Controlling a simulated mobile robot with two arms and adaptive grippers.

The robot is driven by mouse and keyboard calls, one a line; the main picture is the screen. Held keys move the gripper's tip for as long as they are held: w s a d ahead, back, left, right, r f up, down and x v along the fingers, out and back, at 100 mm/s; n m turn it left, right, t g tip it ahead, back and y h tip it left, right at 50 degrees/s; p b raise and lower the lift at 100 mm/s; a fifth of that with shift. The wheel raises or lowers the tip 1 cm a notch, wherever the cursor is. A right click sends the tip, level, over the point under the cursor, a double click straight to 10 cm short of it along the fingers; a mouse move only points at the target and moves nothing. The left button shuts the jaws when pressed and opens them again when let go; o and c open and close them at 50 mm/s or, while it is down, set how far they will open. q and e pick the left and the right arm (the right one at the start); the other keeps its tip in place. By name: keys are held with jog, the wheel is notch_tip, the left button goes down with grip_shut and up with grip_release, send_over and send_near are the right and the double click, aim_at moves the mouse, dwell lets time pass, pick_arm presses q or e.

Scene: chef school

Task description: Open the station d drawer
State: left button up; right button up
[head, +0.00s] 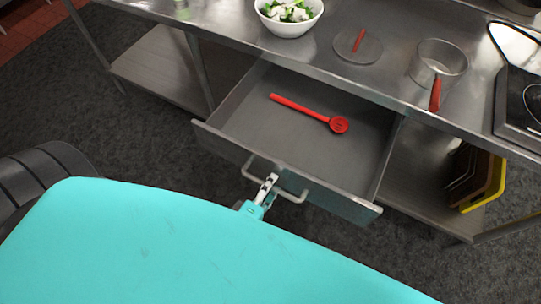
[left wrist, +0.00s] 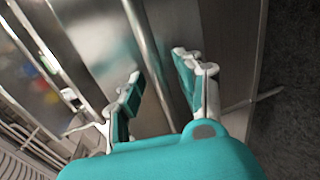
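The metal drawer (head: 290,120) under the steel counter is pulled well out in the head view, and its inside shows. Its bar handle (head: 291,197) is on the front panel; the bar also runs between my fingers in the left wrist view (left wrist: 146,40). My left gripper (head: 266,186) is at the handle in the head view. In the left wrist view my left gripper (left wrist: 158,85) has its two fingers apart, one on each side of the bar, with a gap visible. No station label is readable. My right gripper is out of view.
A red ladle (head: 312,114) lies in the drawer. On the counter (head: 240,22) stand a white bowl of salad (head: 290,26), a glass lid (head: 358,46), and a saucepan (head: 439,63). Cutting boards (head: 481,178) stand on the lower shelf at right. The dark floor (head: 140,140) left of the drawer is clear.

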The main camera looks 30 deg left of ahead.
pick_arm(q)
jog(key=v, duration=1.1)
jog(key=shift+s, duration=0.3)
jog(key=s+a+f+m+g+h, duration=0.2)
jog(key=f+m+g, duration=0.75)
jog(key=f, duration=1.45)
jog(key=s+a+f+m+g+y, duration=0.1)
jog(key=s+a+f+m+g, duration=0.1)
jog(key=s+f+m, duration=0.3)
jog(key=s+a+f+m+g+y, duration=0.1)
jog(key=s+a+f+m+g, duration=0.2)
jog(key=s+f+m, duration=0.2)
jog(key=s+f, duration=0.3)
jog(key=shift+s+a+f+m+y, duration=0.25)
jog(key=shift+a+f+m+y, duration=0.05)
jog(key=shift+f+m, duration=0.1)
